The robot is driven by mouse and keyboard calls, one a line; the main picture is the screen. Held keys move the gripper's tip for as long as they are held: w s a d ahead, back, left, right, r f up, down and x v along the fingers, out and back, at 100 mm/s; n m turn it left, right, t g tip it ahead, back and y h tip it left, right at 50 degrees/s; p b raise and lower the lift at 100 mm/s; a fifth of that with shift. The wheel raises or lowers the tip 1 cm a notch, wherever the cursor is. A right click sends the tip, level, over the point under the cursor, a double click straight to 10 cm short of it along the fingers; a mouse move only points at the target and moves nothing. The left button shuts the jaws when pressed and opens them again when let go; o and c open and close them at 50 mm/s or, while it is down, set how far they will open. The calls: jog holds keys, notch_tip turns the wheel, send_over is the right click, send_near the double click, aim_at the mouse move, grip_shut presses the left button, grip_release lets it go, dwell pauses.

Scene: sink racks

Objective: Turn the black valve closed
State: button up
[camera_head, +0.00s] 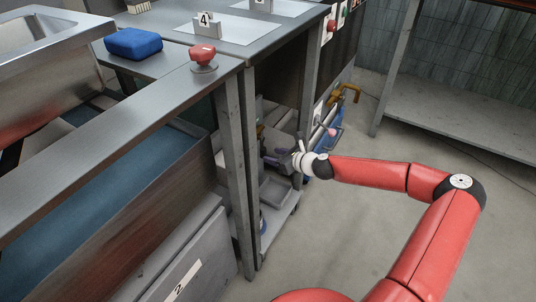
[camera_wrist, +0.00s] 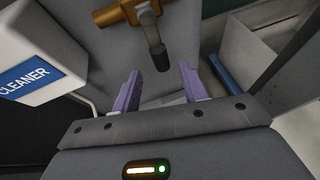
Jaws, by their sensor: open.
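The black valve handle (camera_wrist: 154,42) shows at the top middle of the wrist view. It is a short dark lever on a brass-coloured fitting (camera_wrist: 120,14), and it points down and slightly right in the picture. My gripper (camera_wrist: 160,70) is open, with its two purple fingers apart. The lever's tip appears between the fingertips, in line with the gap; I cannot tell whether it touches either finger.
A white container labelled CLEANER (camera_wrist: 38,55) stands left of the fingers. A blue-edged panel (camera_wrist: 232,80) lies to the right. The metal counter (camera_head: 130,105) and its leg (camera_head: 240,175) stand left of my arm. Open floor (camera_head: 345,230) lies to the right.

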jog(key=v, duration=0.2)
jog(key=shift+s+d+r, duration=0.15)
jog(key=shift+s+d, duration=0.05)
jog(key=shift+s, duration=0.1)
